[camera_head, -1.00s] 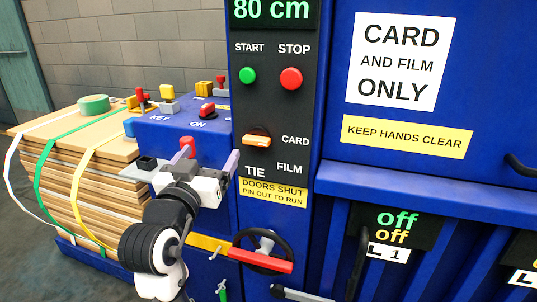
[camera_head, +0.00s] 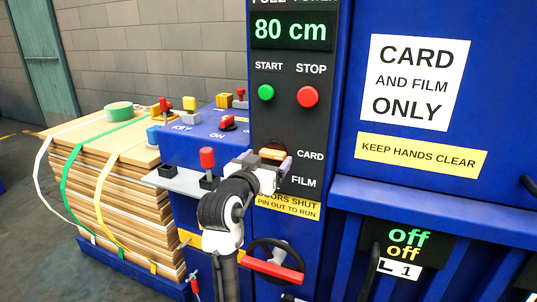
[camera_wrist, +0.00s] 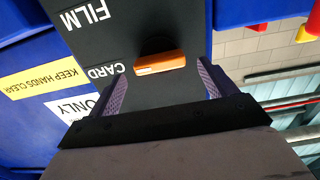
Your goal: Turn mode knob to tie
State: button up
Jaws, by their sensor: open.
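The mode knob (camera_head: 272,153) is an orange bar on the black control panel, below the green and red buttons. It lies roughly level, in line with the CARD label (camera_head: 310,155). The FILM label (camera_head: 303,181) is lower down, and the TIE label is hidden behind my arm. My gripper (camera_head: 267,162) is in front of the knob, open and empty. In the wrist view the knob (camera_wrist: 160,62) shows between and just beyond the two spread fingers. I cannot tell whether a finger touches it.
A green START button (camera_head: 266,92) and red STOP button (camera_head: 308,97) sit above the knob. A red-topped lever (camera_head: 207,158) stands to the left, and a black handwheel (camera_head: 275,262) is below. Strapped card (camera_head: 110,180) is stacked at far left.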

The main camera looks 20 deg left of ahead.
jog(key=shift+w, duration=0.85)
jog(key=shift+c, duration=0.3)
jog(key=c, duration=0.9)
